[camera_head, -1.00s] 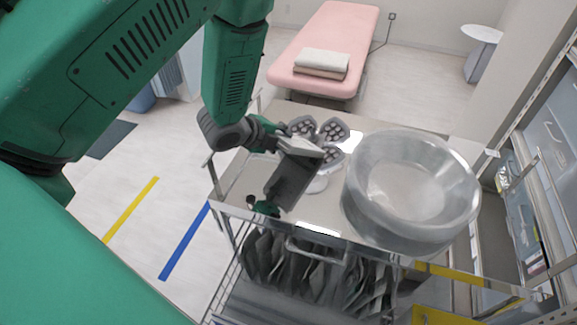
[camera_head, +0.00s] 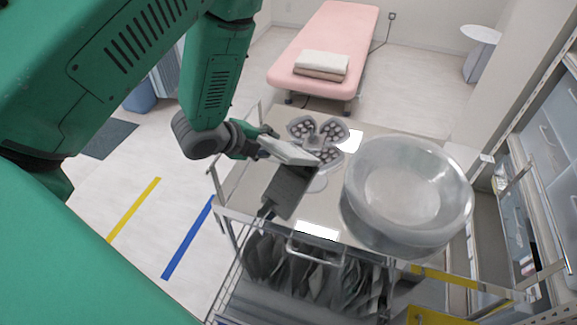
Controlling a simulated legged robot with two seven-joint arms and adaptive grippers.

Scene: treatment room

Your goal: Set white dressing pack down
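The white dressing pack (camera_head: 289,152) is a flat pale slab, tilted, over the left part of the shiny steel trolley top (camera_head: 243,190). My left gripper (camera_head: 264,145) comes in from the upper left and is shut on the pack's left end; its fingers are partly hidden. A dark grey shape just below the pack looks like its mirrored underside in the trolley top. I cannot tell exactly how large the gap under the pack is. My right gripper is not in view.
A large clear round basin (camera_head: 408,190) fills the trolley's right side. Flower-shaped lamp reflections show on the steel behind the pack. The front left of the top is bare. A pink couch (camera_head: 325,45) with folded towels (camera_head: 322,64) stands behind; drawers (camera_head: 548,140) stand at right.

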